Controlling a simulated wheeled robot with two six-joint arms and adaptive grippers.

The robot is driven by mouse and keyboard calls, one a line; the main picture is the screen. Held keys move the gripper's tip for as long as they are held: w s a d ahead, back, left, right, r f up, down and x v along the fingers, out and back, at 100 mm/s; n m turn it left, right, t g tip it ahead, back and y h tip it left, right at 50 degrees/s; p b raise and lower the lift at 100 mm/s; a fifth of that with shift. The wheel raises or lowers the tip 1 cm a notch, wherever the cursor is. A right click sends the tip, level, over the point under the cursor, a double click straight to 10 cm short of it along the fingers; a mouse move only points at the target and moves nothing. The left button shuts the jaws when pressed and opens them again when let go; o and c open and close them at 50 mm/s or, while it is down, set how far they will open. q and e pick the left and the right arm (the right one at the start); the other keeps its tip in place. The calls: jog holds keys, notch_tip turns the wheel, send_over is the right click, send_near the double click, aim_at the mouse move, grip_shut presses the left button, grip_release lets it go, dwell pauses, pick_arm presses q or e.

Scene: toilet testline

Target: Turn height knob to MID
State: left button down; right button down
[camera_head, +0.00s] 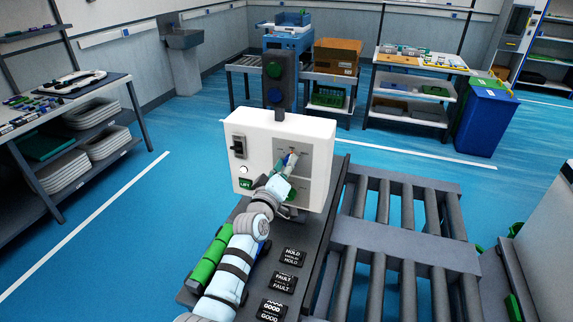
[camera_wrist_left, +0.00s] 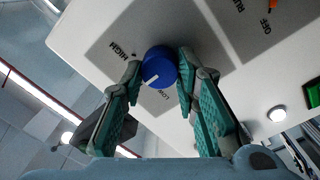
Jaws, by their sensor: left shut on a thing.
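The blue height knob (camera_wrist_left: 160,66) sits on a grey plate on the white control box (camera_head: 258,133). In the left wrist view, HIGH (camera_wrist_left: 124,51) is printed on one side of the knob and LOW (camera_wrist_left: 154,95) below it. A white mark on the knob's face lies toward its lower left, between these two words. I cannot read MID; a finger covers part of the plate. My left gripper (camera_head: 289,162) is at the box front, and its two green-padded fingers (camera_wrist_left: 158,88) are shut on the knob, one on each side. My right gripper is out of view.
A black switch (camera_head: 238,147), a white button and a green LIFT label (camera_head: 246,184) are on the box front. A dark post with round lamps (camera_head: 275,85) stands behind it. Signs reading HOLD, FAULT and GOOD (camera_head: 272,309) lie in front. A roller conveyor (camera_head: 395,245) is at right.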

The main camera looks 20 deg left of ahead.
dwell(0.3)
pick_arm(q)
jog(key=c, duration=1.2)
grip_release()
jog(key=shift+c, duration=0.2)
jog(key=s, duration=1.2)
jog(key=shift+a+f, duration=0.3)
jog(key=shift+a, duration=0.15)
jog(key=shift+w, duration=0.1)
